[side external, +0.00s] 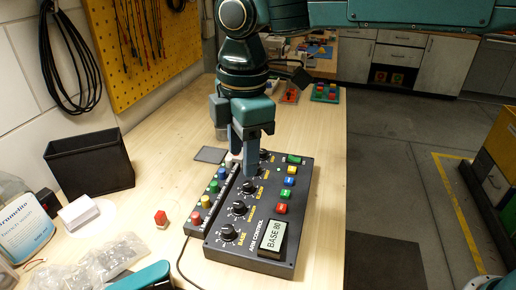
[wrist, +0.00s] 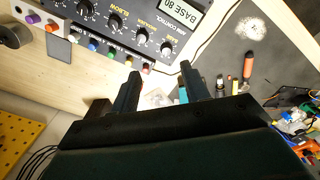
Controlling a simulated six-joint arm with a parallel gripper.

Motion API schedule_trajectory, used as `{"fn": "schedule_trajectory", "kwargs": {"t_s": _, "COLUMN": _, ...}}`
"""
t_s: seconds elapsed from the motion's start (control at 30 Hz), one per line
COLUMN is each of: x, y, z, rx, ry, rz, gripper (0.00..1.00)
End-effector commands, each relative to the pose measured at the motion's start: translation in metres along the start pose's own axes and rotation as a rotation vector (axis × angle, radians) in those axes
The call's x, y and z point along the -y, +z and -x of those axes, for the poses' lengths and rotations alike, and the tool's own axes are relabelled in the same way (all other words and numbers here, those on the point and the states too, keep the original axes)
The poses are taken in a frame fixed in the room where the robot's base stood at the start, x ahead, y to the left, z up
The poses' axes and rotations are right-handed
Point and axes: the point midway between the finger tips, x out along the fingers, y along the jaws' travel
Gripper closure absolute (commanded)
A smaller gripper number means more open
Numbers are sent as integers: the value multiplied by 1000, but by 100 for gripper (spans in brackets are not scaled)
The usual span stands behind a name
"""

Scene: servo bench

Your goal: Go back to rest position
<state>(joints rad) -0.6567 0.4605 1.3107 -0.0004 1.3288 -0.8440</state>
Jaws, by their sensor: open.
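My gripper (side external: 249,160) points down over the black control box (side external: 252,254) in the side external view. The box carries several black knobs, coloured buttons and a display (side external: 271,239) reading "BASE 80". In the wrist view, the two dark fingers of my gripper (wrist: 159,88) stand apart with nothing held between them. The control box (wrist: 140,40) shows beyond the fingers at the top of the wrist view. In the side view the fingers hide part of the box's far knobs, and I cannot tell whether they touch it.
A strip of coloured knobs (side external: 214,190) lies along the box's left side. A cable runs from the box.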

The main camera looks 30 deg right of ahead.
Motion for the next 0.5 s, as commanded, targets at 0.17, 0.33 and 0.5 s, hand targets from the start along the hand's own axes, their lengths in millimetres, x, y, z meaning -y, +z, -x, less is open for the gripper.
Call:
{"fn": "schedule_trajectory", "kwargs": {"t_s": 0.17, "x": 2, "y": 48, "z": 26, "rx": -31, "ry": 39, "rz": -158, "gripper": 54}}
{"fn": "schedule_trajectory", "kwargs": {"t_s": 0.33, "x": 12, "y": 94, "z": 45, "rx": -62, "ry": 76, "rz": -317, "gripper": 54}}
{"fn": "schedule_trajectory", "kwargs": {"t_s": 0.5, "x": 27, "y": 138, "z": 59, "rx": -94, "ry": 113, "rz": -475, "gripper": 54}}
